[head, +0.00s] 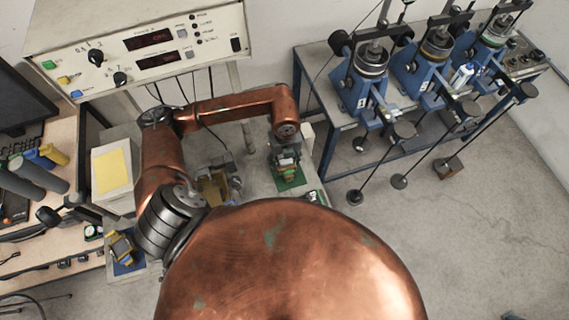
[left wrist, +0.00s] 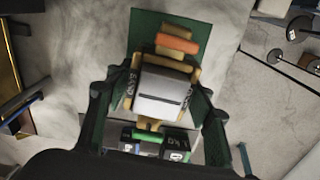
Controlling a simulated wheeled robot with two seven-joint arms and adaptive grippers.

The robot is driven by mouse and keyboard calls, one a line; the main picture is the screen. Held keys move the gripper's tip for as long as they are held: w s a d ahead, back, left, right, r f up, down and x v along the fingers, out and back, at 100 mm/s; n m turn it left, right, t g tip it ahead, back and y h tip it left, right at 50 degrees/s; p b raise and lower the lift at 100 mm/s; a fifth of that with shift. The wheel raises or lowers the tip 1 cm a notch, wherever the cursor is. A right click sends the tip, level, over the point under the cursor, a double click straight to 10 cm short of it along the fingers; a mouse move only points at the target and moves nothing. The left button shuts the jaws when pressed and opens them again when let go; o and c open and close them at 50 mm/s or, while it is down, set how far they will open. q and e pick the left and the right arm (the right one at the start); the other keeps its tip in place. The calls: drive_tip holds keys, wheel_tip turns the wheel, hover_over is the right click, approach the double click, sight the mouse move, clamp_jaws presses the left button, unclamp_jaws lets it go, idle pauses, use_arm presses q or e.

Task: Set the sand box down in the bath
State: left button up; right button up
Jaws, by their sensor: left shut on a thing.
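My left gripper (head: 287,152) reaches over the grey bench from above. Its two dark fingers (left wrist: 158,112) are shut on a box with a pale grey top and tan sides, which I take to be the sand box (left wrist: 162,92). The box sits over a green plate (left wrist: 168,28), which also shows below the gripper in the head view (head: 291,182); whether they touch is unclear. A brass-coloured open fitting (head: 213,188) left of the gripper may be the bath; its inside is mostly hidden. A brass edge (left wrist: 10,85) shows at the left of the left wrist view. My right gripper is not in view.
A control panel (head: 140,45) stands at the back left. Blue lever frames (head: 365,90) with hanging weights stand on a table at the right. A yellow pad (head: 112,170) lies left of my arm. The floor at the right is mostly clear.

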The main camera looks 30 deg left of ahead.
use_arm(q)
drive_tip(key=shift+r+p, duration=1.4)
drive_tip(key=shift+r, duration=1.15)
